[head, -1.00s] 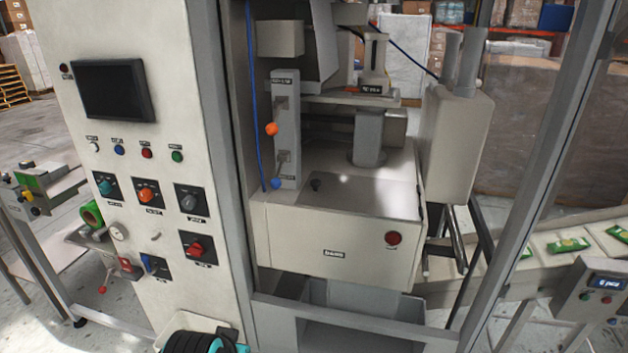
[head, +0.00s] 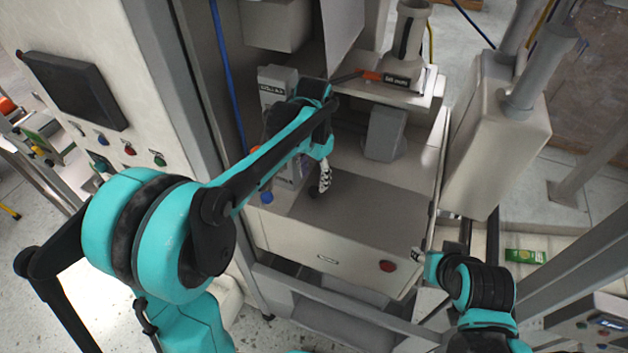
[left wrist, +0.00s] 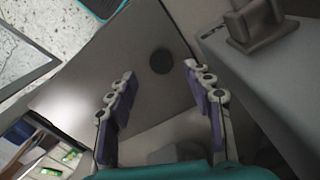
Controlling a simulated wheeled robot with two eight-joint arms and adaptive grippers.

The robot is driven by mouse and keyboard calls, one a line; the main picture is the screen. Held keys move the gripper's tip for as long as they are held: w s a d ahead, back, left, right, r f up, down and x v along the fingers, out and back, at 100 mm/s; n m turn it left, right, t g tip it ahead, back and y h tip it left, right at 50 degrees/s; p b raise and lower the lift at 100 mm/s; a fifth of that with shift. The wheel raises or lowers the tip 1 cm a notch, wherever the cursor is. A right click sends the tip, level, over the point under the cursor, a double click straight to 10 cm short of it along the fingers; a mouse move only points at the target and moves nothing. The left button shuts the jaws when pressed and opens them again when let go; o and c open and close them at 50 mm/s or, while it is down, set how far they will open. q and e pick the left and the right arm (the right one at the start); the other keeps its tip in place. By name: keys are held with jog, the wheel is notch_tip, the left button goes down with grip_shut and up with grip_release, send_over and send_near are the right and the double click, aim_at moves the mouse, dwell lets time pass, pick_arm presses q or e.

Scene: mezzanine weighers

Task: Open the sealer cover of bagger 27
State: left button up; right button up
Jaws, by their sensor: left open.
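The sealer cover (head: 365,205) is a flat grey lid on the cream sealer box and lies closed. Its dark round knob (head: 313,193) is partly hidden by my left gripper (head: 324,180) in the head view. In the left wrist view the knob (left wrist: 162,61) shows on the grey lid (left wrist: 110,60), ahead of and between the fingertips of my left gripper (left wrist: 159,72). That gripper is open and empty, and I see no contact with the knob. My right gripper (head: 420,257) is beside the box's front right corner; its fingers are too small to read.
The box front has a red button (head: 387,266). A grey post (head: 385,135) stands behind the lid, under a shelf (head: 420,88). A cream housing (head: 495,135) is close on the right. A control cabinet (head: 110,60) and frame upright bound the left side.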

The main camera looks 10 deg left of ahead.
aim_at(314, 190)
pick_arm(q)
jog(key=f, duration=0.4)
jog(key=shift+w+f, duration=0.2)
jog(key=shift+w, duration=0.2)
jog(key=shift+f, duration=0.3)
jog(key=shift+s+f, duration=0.15)
jog(key=shift+s, duration=0.05)
jog(key=shift+c, duration=0.2)
grip_shut()
